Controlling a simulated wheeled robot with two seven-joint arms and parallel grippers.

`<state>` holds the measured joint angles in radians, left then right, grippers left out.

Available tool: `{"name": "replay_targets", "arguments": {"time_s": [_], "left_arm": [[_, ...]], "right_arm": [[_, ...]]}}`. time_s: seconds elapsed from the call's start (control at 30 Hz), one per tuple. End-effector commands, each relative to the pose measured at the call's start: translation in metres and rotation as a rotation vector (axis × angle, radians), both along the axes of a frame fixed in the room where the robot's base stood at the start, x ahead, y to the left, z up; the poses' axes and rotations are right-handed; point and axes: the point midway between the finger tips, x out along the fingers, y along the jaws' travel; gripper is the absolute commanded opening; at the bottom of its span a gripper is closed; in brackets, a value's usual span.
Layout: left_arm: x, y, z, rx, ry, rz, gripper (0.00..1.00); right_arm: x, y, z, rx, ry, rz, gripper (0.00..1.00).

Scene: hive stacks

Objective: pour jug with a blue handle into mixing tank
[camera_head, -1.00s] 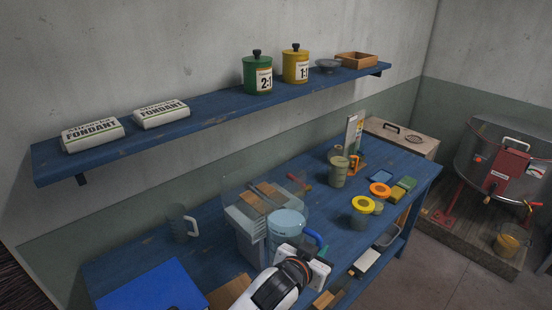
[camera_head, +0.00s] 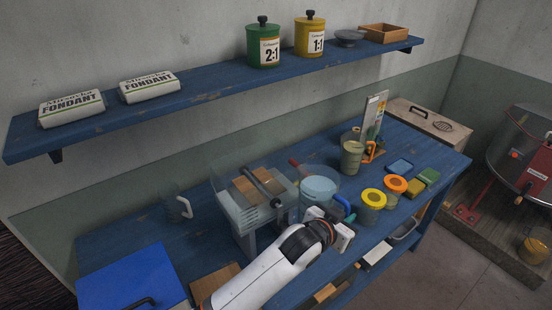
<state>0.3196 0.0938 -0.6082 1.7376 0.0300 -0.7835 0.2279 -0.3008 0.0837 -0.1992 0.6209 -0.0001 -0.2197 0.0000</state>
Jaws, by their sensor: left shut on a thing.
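The jug with a blue handle (camera_head: 319,189) is clear and shows pale blue contents. It looks about upright, right of a clear box-shaped container (camera_head: 232,206). My left gripper (camera_head: 334,222) is shut on the jug at its blue handle side, on the near side. The handle partly shows, but the fingertips are mostly hidden. Whether the jug is clear of the table cannot be told. I cannot tell for sure which vessel is the mixing tank; a steel drum (camera_head: 518,150) stands on the far right. My right gripper is not in view.
Yellow-lidded (camera_head: 373,198) and orange-lidded (camera_head: 396,185) jars and a green cup (camera_head: 351,158) stand to the right. The shelf (camera_head: 205,98) runs above. A blue lid-like panel (camera_head: 130,280) lies front left.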

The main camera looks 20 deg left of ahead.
Motion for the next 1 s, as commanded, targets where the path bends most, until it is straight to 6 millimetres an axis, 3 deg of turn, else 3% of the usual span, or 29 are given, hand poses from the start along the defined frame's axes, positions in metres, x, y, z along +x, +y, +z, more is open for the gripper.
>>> {"name": "replay_targets", "arguments": {"time_s": [0.37, 0.67, 0.9, 1.0], "left_arm": [[0.0, -0.001, 0.001, -0.004, -0.013, 0.004, 0.0], [0.003, 0.002, 0.014, -0.059, 0.013, 0.016, 0.0], [0.005, 0.007, 0.032, -0.162, 0.068, 0.019, 0.0], [0.007, 0.011, 0.057, -0.208, 0.087, 0.02, 0.0]], "right_arm": [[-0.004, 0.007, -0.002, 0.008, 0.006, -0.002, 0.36], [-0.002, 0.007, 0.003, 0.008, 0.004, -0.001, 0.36], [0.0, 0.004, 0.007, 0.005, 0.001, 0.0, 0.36], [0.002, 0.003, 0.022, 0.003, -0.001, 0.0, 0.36]]}}
